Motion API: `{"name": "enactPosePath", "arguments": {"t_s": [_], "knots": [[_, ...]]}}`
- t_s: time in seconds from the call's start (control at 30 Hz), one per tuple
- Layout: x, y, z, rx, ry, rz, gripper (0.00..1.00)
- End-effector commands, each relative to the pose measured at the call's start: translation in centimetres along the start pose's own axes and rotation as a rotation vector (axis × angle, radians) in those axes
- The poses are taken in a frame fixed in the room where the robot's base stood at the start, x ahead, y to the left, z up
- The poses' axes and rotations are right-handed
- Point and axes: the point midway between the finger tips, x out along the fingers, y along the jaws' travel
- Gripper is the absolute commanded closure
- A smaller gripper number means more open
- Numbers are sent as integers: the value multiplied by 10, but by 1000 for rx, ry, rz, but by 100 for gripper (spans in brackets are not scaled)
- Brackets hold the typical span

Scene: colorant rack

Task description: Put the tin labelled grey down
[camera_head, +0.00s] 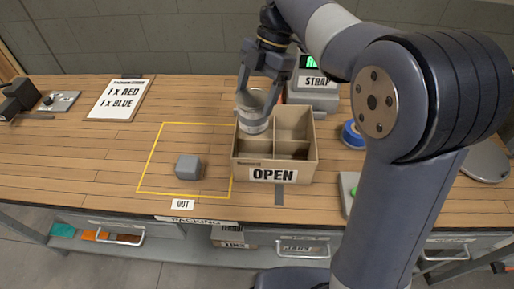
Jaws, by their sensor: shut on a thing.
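My gripper (262,90) points down over the open carton and is shut on a pale cylindrical tin (254,124). The tin is upright at the carton's back left compartment, and its lower part shows in front of the far wall. I cannot tell whether it touches the carton floor. No readable label on the tin shows at this size. The divided cardboard carton (240,164) is marked OPEN on its front. The other compartments that I can see into look empty.
A grey block (188,167) sits inside the yellow outlined square (163,194) marked OUT. A sign (119,98) reads 1 x RED, 1 x BLUE. A STRAP machine (313,93) stands behind the carton, and a blue round thing (352,135) to its right. The left bench is mostly clear.

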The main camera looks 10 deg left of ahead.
Motion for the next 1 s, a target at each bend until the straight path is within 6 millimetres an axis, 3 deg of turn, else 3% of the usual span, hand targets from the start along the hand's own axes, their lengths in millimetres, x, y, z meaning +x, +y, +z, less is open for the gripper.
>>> {"name": "enactPosePath", "arguments": {"t_s": [0.17,0.5,1.0], "knots": [[28,-1,11,2,3,-5,77],[106,-1,44,2,3,-4,77],[161,0,66,2,2,-1,77]]}}
